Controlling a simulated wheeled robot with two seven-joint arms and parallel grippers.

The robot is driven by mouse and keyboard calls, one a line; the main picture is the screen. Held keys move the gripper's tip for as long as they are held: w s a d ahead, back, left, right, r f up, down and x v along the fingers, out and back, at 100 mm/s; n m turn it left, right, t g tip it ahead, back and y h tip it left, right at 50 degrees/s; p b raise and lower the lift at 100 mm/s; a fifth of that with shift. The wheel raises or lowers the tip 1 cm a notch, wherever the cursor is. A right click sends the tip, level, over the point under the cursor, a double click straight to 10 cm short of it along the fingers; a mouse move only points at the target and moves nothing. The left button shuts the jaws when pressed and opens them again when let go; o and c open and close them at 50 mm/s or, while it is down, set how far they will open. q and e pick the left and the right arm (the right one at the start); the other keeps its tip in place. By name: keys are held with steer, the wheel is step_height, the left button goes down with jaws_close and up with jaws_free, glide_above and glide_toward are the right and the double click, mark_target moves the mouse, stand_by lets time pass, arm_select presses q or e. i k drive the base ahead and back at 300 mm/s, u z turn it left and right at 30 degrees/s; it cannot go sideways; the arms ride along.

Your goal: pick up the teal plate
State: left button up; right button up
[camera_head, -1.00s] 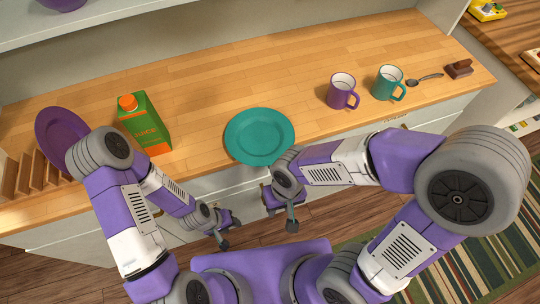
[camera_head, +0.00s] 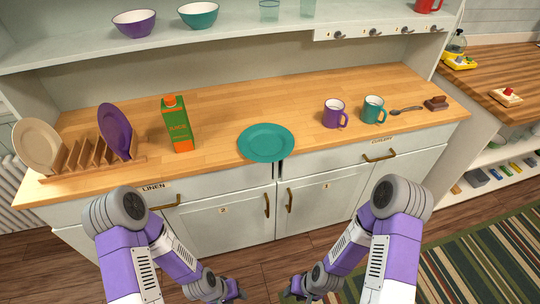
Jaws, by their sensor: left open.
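The teal plate (camera_head: 266,142) lies flat on the wooden counter, at its front edge near the middle. Nothing covers it. My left gripper (camera_head: 234,291) is at the bottom of the view, low in front of the cabinet, open and well apart from the plate. My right gripper (camera_head: 291,292) is also low at the bottom, to the right of the left one. It is small and partly hidden by its own arm, so its jaws cannot be made out. Neither gripper touches the plate.
A green and orange carton (camera_head: 178,125) stands left of the plate. A rack (camera_head: 88,155) holds a purple plate (camera_head: 115,131) and a beige plate (camera_head: 38,145). A purple mug (camera_head: 333,114) and a teal mug (camera_head: 372,110) stand right. The counter around the plate is clear.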

mark_target(264, 143)
steer(key=z, duration=1.2)
steer(key=i, duration=0.8)
steer(key=u, duration=2.15)
